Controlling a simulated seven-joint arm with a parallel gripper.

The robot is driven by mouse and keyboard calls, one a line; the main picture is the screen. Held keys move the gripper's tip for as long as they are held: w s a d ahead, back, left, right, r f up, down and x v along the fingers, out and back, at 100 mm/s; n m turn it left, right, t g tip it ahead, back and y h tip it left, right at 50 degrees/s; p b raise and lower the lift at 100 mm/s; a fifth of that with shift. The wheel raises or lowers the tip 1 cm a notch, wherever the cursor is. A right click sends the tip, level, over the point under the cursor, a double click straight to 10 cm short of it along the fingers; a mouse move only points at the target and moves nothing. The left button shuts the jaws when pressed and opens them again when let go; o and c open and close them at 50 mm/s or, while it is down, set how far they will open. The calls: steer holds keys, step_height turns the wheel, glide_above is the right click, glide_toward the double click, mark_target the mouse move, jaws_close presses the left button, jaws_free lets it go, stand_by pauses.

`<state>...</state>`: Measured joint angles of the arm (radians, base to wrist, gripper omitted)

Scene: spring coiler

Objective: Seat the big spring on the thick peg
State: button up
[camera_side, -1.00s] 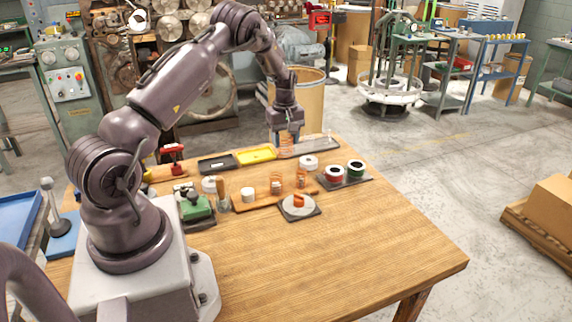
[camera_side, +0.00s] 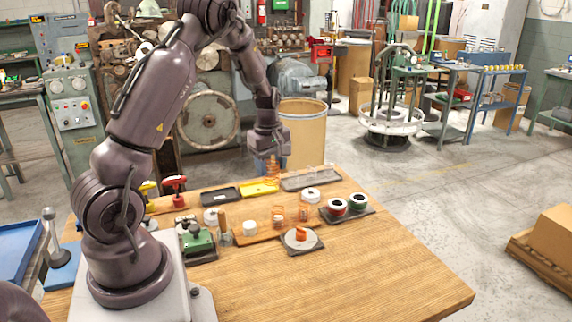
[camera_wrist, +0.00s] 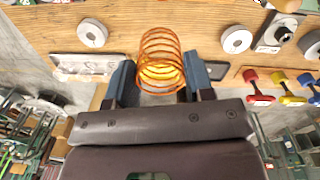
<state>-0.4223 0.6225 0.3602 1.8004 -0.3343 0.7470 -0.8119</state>
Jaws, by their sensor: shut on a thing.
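The big spring, an orange-copper coil (camera_side: 272,170), hangs in my gripper (camera_side: 269,156) above the tray area at the back of the table. In the wrist view the spring (camera_wrist: 160,52) sits upright between the two blue-grey fingers of my gripper (camera_wrist: 160,82), which are shut on its near end. Two smaller orange coils, (camera_side: 278,213) and (camera_side: 303,211), stand on a wooden board (camera_side: 258,236). I cannot tell which peg is the thick one.
A yellow tray (camera_side: 262,187), a black tray (camera_side: 221,196) and a grey tray (camera_side: 310,179) line the back. A white disc (camera_side: 294,242) with an orange piece sits in front of the board. Dark-rimmed spools (camera_side: 337,208) stand to the right. The front right table is clear.

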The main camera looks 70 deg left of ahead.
steer(key=s+d+f+n, duration=0.25)
steer(key=s+d, duration=0.25)
steer(key=s, duration=0.3)
steer(key=n, duration=0.1)
glide_above(249, 223)
steer(key=shift+f, duration=2.4)
steer(key=shift+f, duration=1.85)
stand_by(0.4)
steer(key=o, duration=1.1)
steer(key=shift+r, duration=5.65)
